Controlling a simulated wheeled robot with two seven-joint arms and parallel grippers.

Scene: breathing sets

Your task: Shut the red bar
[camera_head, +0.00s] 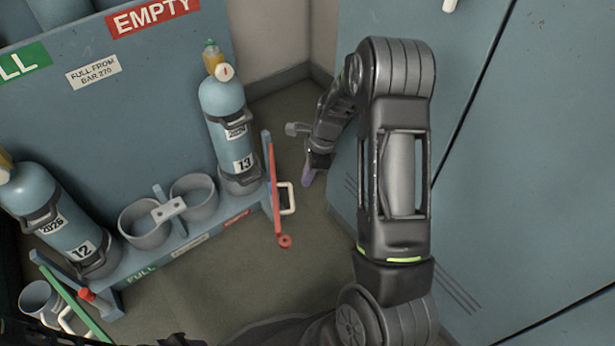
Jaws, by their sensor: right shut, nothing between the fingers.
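The red bar (275,190) is at the right end of the cylinder rack (190,245), beside cylinder 13 (225,120). It runs roughly along the line of sight, out from the rack, rather than across the rack's front. A white handle (292,198) is on its right side and a red ring (285,241) is at its near end. My right gripper (307,178) is shut and empty, a little to the right of the bar and apart from it, near the handle. My own forearm hides part of the wrist. My left gripper is not in view.
Cylinder 12 (50,215) stands in the rack's left part; two empty holders (145,222) are in the middle. A large blue-grey cabinet (530,170) fills the right. Floor (240,290) is clear before the rack.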

